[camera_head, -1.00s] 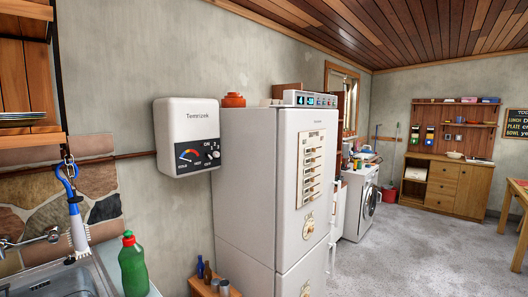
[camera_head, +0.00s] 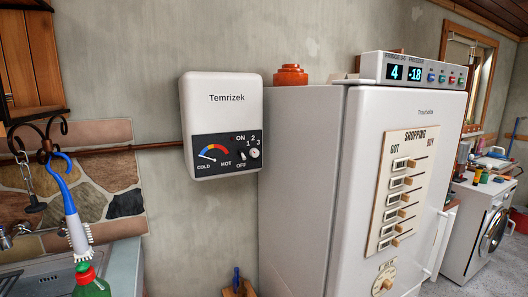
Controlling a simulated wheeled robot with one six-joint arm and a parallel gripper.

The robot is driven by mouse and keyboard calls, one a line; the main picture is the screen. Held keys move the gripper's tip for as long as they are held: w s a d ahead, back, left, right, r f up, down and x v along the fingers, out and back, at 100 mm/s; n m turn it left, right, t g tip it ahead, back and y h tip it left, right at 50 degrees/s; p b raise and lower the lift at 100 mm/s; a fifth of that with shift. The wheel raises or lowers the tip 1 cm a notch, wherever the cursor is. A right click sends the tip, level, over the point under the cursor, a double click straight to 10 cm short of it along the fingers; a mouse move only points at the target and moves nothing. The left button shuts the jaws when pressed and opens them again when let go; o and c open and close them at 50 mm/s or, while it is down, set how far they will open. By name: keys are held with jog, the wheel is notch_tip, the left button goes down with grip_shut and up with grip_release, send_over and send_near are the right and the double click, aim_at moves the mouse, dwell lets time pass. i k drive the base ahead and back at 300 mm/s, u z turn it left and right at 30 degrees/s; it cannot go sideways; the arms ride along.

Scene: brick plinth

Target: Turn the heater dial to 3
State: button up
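The heater is a white wall box (camera_head: 221,108) marked "Temrizek", left of centre in the head view. The numbers 1, 2 and 3 stand around the upper side of the dial. The dial is too small for me to tell which number it points to. My gripper is not in view.
A white fridge (camera_head: 305,180) stands close to the right of the heater, with a orange-red pot (camera_head: 291,75) and a display unit (camera_head: 412,72) on top. At lower left are a sink counter (camera_head: 122,268), a green bottle (camera_head: 91,282) and a hanging brush (camera_head: 75,225).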

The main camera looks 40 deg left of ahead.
aim_at(253, 153)
jog(key=u, duration=0.4)
jog(key=i, duration=0.8)
jog(key=u, duration=0.65)
